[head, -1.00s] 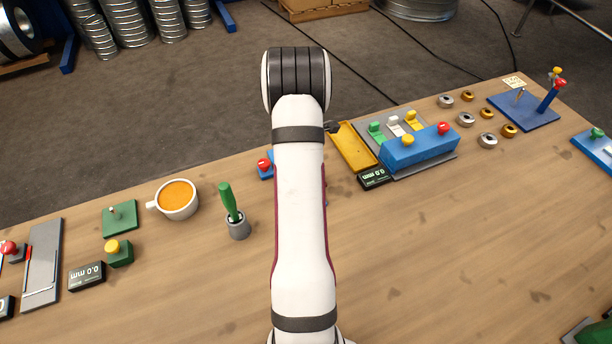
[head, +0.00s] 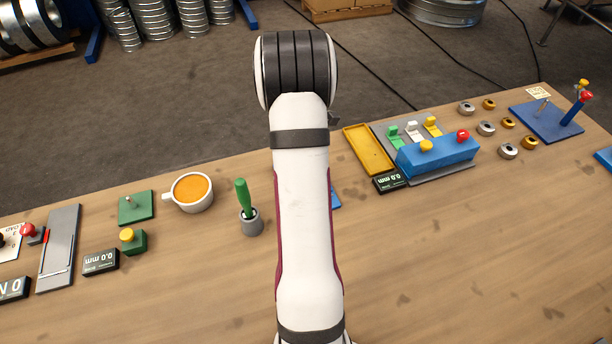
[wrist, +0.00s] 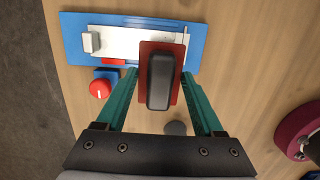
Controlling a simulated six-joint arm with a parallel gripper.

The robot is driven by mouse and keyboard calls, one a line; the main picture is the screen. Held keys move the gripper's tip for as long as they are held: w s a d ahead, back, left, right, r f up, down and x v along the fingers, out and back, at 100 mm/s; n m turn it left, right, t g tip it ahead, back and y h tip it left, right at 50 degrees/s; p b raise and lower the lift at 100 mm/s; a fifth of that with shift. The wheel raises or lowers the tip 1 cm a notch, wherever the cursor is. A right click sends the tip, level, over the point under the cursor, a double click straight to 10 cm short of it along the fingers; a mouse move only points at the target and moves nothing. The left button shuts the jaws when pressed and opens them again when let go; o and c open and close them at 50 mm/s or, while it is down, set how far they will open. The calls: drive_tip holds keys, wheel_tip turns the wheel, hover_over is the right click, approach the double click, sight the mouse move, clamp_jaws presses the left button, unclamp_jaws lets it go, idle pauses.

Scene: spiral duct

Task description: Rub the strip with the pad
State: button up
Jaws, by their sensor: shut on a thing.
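The pad (wrist: 160,46), a red plate with a black handle, is between the two teal fingers of my gripper (wrist: 158,80). My gripper is shut on its handle. In the wrist view the pad overlaps the right part of the silver strip (wrist: 117,42), which lies on a blue base (wrist: 73,40). I cannot tell whether the pad touches the strip. In the head view my arm hides the gripper, pad and strip; only a bit of the blue base (head: 335,201) shows.
A red knob on a blue block (wrist: 101,88) stands beside the base. In the head view a green-handled tool in a grey holder (head: 249,212) and a cup (head: 192,192) are left of my arm. A yellow tray (head: 368,150) is to the right. The front right table is clear.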

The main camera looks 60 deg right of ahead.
drive_tip(key=shift+r, duration=1.7)
drive_tip(key=shift+w+r, duration=0.1)
drive_tip(key=shift+w, duration=0.05)
drive_tip(key=w+a+r+m, duration=0.1)
drive_tip(key=w+a+r, duration=1.5)
drive_tip(key=w+a, duration=0.2)
drive_tip(key=a+r+m, duration=0.1)
drive_tip(key=a+r, duration=0.3)
drive_tip(key=a, duration=0.4)
drive_tip(key=a+r+m, duration=0.2)
drive_tip(key=a+r, duration=0.2)
drive_tip(key=a, duration=0.5)
drive_tip(key=s+a+f+m+y, duration=0.1)
drive_tip(key=s+a+f+m, duration=0.1)
drive_tip(key=f+m, duration=0.3)
drive_tip(key=shift+s+a+f, duration=0.25)
drive_tip(key=shift+s+f, duration=0.1)
drive_tip(key=shift+s, duration=0.2)
